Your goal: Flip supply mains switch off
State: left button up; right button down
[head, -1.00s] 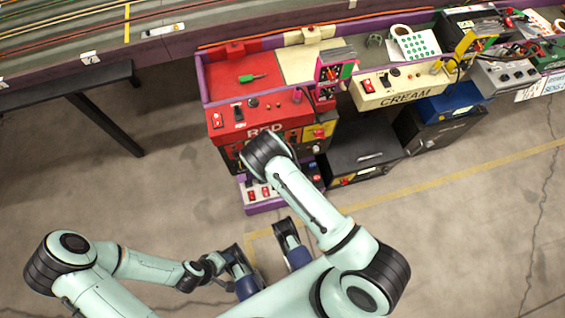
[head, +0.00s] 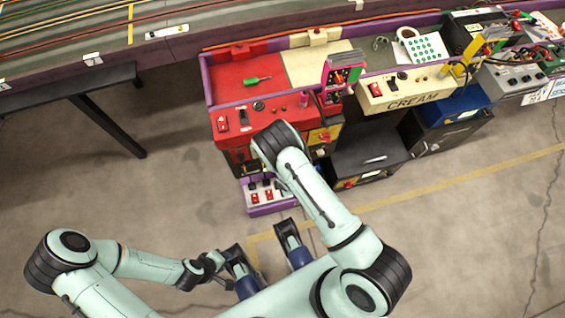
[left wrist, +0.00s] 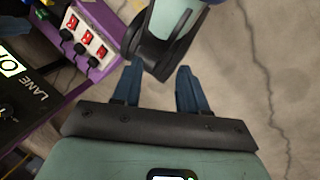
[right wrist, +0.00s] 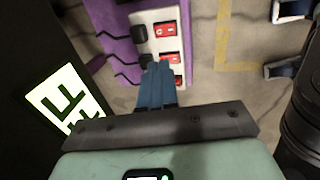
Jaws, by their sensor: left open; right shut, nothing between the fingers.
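Which one is the supply mains is not readable.
Above the panel is the red RED station (head: 222,124) with its own switches; the CREAM station (head: 405,90) is to its right. A black box (head: 365,160) stands on the floor beside it. A lit display (right wrist: 66,98) is left of my right gripper. Floor in front is free.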

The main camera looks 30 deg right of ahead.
jog(key=b+x, duration=0.4)
jog(key=x, duration=0.8)
jog(key=shift+f+b, duration=0.3)
jog(key=shift+f, duration=0.05)
pick_arm(q)
jog(key=w+a+f+t+y, duration=0.1)
jog(key=w+a+f, duration=0.3)
jog(key=w, duration=0.4)
jog(key=shift+f+n+t, duration=0.3)
jog(key=shift+f+t, duration=0.5)
jog(key=shift+f, duration=0.05)
pick_arm(e)
jog(key=shift+w+f, duration=0.2)
jog(key=shift+f, duration=0.45)
pick_arm(q)
jog(key=shift+s, duration=0.1)
pick_arm(e)
jog(key=shift+w+f+b, duration=0.1)
jog(key=shift+f+b, duration=0.2)
jog(key=shift+b, duration=0.25)
pick_arm(q)
jog(key=shift+s+a+f, duration=0.1)
jog(key=shift+s+f, duration=0.3)
jog(key=shift+f, duration=0.15)
